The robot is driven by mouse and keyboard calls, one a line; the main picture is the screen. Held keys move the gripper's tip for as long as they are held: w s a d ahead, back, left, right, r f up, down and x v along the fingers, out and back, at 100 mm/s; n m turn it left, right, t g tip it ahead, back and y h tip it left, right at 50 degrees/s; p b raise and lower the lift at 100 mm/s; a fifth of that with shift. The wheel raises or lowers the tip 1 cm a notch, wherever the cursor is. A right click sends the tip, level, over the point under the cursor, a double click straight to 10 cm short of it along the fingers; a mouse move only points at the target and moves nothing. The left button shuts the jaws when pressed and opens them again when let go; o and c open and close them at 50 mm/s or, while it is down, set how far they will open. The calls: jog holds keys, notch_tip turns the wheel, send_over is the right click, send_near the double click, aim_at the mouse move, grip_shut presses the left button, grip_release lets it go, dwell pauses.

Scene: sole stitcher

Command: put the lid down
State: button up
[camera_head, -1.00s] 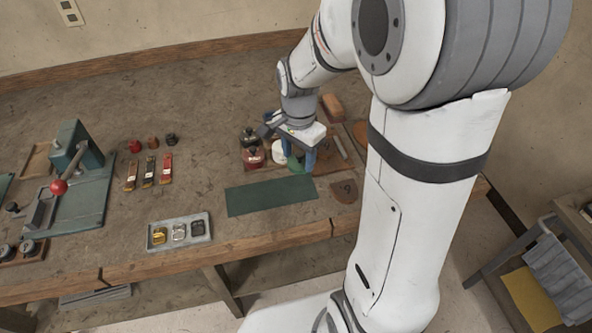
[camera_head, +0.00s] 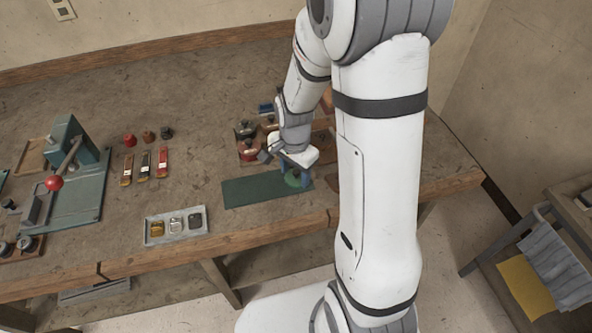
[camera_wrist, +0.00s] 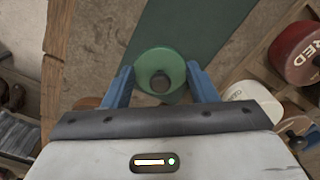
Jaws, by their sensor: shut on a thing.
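A round green lid (camera_wrist: 160,62) with a dark knob is between the blue fingers of my gripper (camera_wrist: 161,82) in the wrist view. My gripper is shut on it. In the head view the lid (camera_head: 295,180) is below my gripper (camera_head: 291,168), at the right end of the dark green mat (camera_head: 250,191). The mat (camera_wrist: 205,25) also shows beyond the lid in the wrist view. I cannot tell whether the lid touches the mat or is just above it.
A red-topped jar (camera_wrist: 299,52) and a white jar (camera_wrist: 253,97) stand in a wooden rack close to the right of my gripper. A grey tray (camera_head: 176,226) with small metal parts lies left of the mat. A green press (camera_head: 76,170) stands far left. The left of the mat is clear.

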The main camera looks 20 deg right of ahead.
aim_at(295, 173)
jog(key=o, duration=0.9)
jog(key=shift+f, duration=0.15)
jog(key=shift+o, duration=0.2)
notch_tip(295, 173, up, 11)
jog(key=s+r+n+t, duration=0.1)
jog(key=s+r+n, duration=0.3)
jog(key=s, duration=0.3)
jog(key=s+d+r+n+t, duration=0.1)
jog(key=s+r+n+t, duration=0.1)
jog(key=s+n, duration=0.5)
jog(key=shift+r, duration=0.85)
